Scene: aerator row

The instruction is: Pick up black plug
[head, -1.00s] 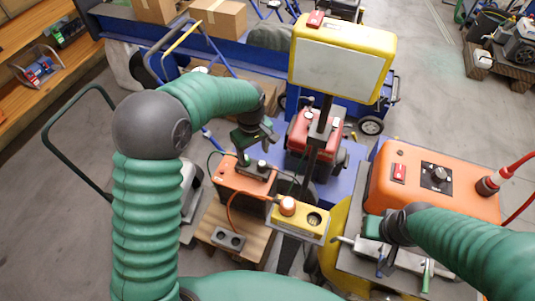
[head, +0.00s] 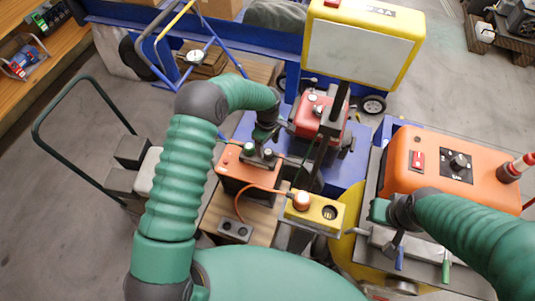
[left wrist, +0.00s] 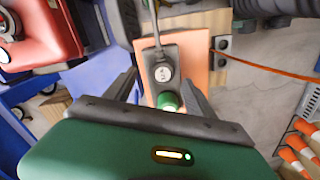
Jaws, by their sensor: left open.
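A black plug (head: 268,154) with a pale round top stands on a small orange box (head: 238,171). In the left wrist view the black plug (left wrist: 163,70) shows its round, marked face, and a dark cable runs up from it. A green-topped part (left wrist: 169,102) sits beside it on the same box. My left gripper (left wrist: 160,84) is open over the box, with its fingers on either side of the plug. I cannot tell whether they touch it. In the head view my left gripper (head: 262,136) hides part of the box top. My right gripper (head: 387,212) is at the grey fixture on the right; its jaws are unclear.
A yellow box (head: 315,212) with an orange knob and a grey socket block (head: 235,229) stand near the orange box. A red unit (head: 318,115) is behind. A larger orange unit (head: 443,168) stands on the right. An orange cable loops beside the small box.

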